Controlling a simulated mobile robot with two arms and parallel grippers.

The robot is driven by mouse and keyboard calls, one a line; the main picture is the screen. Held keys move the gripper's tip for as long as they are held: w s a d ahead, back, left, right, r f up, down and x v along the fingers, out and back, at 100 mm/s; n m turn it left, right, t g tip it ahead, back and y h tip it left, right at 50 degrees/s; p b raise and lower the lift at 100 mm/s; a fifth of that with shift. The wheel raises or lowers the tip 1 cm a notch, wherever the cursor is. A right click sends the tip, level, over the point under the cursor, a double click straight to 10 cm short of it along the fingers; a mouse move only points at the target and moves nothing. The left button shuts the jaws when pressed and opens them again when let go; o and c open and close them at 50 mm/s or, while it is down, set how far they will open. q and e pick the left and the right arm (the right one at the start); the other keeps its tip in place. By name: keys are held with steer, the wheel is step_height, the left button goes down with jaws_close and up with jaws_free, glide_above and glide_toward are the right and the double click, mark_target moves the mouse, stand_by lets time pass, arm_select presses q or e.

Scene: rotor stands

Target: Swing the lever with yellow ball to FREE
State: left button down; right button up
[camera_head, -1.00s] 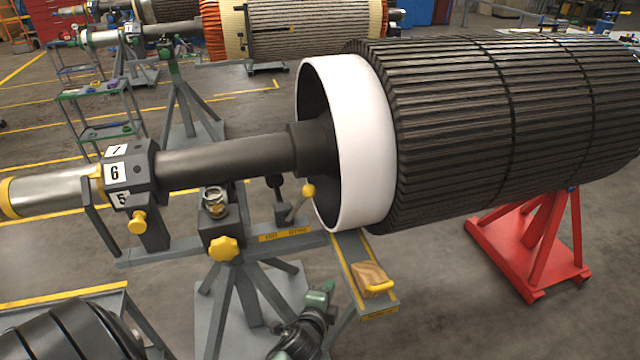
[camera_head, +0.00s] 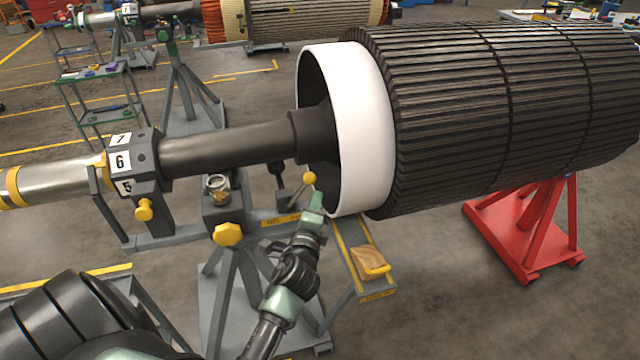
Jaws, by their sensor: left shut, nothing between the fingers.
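The lever with the yellow ball (camera_head: 309,178) stands on the grey stand's crossbar (camera_head: 170,238), just left of the rotor's white ring (camera_head: 362,130). A yellow label plate lies along the crossbar below it; its lettering is partly hidden by my arm and too small to read. My left gripper (camera_head: 317,197) is shut and empty. Its tip is just below and slightly right of the yellow ball; I cannot tell whether it touches the lever. My right gripper is not in view.
The dark rotor shaft (camera_head: 230,148) runs above the crossbar, with a numbered collar (camera_head: 124,162) at left. A yellow star knob (camera_head: 228,235) and a glass cup (camera_head: 217,188) are left of my arm. A wooden block (camera_head: 368,261) lies at right. A red stand (camera_head: 530,225) supports the rotor.

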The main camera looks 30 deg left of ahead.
mark_target(299, 192)
arm_select(q)
steer(key=x, duration=0.6)
steer(key=shift+w+p, duration=0.35)
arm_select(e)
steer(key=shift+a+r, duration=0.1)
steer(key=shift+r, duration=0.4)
arm_select(q)
steer(key=shift+s+a, duration=0.1)
steer(key=shift+a, duration=0.1)
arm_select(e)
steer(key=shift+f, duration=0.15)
